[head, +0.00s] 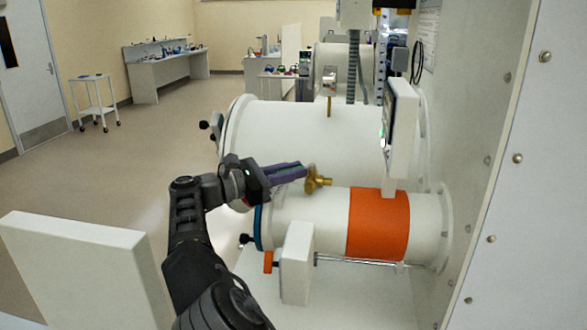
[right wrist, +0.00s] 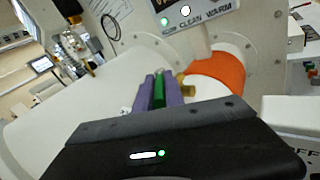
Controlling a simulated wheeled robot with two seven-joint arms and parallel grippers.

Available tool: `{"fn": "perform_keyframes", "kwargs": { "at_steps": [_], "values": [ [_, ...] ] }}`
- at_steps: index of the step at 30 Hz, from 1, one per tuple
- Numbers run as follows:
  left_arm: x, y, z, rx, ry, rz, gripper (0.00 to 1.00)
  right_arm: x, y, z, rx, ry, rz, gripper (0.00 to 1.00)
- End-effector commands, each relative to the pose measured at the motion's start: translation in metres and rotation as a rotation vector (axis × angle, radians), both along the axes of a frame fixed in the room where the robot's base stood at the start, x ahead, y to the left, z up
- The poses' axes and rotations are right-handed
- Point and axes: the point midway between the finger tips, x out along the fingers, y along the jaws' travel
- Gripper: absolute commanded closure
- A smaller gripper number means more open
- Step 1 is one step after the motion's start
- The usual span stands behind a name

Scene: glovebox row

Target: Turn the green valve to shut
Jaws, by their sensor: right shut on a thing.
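The green valve handle (right wrist: 159,90) shows in the right wrist view as a green bar between the two purple fingers of my right gripper (right wrist: 160,88). In the head view my right gripper (head: 288,171) is shut on it, and only a thin green sliver shows between the fingers. The valve's brass body (head: 317,180) stands on top of the small white cylinder, just beyond the fingertips. The brass also shows in the right wrist view (right wrist: 184,88), right of the fingers. Most of the handle is hidden by the fingers. My left gripper is out of view.
The small white cylinder (head: 313,213) has an orange band (head: 378,223) and an orange lever (head: 268,262) below it. A large white cylinder (head: 300,130) lies behind. A display box (head: 402,130) hangs right of the valve. A white box (head: 297,265) stands in front.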

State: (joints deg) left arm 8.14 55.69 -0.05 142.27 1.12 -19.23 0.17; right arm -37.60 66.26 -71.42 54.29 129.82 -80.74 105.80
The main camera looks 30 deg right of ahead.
Motion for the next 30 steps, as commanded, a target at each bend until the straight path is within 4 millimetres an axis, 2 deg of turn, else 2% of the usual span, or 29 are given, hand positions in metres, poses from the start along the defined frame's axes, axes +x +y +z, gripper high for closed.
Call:
{"fn": "perform_keyframes", "kwargs": {
  "at_steps": [2, 3, 10, 22, 26, 30],
  "values": [
    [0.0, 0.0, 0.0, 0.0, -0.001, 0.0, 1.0, 0.0, 0.0, -0.001, 0.002, 0.0, 0.001, 1.0],
    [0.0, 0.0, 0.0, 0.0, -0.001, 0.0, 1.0, 0.0, 0.0, -0.001, 0.002, 0.001, 0.001, 0.83],
    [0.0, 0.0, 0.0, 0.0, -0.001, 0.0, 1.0, 0.0, 0.0, -0.001, 0.001, 0.001, -0.001, 0.65],
    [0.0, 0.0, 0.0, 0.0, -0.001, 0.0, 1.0, 0.0, -0.001, 0.006, 0.001, -0.001, -0.002, 0.65],
    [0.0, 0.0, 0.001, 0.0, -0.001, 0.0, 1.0, 0.0, 0.0, 0.022, 0.0, -0.002, -0.001, 0.65],
    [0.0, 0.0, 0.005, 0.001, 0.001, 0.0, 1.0, 0.0, 0.0, 0.051, -0.003, -0.004, -0.001, 0.65]
  ]
}}
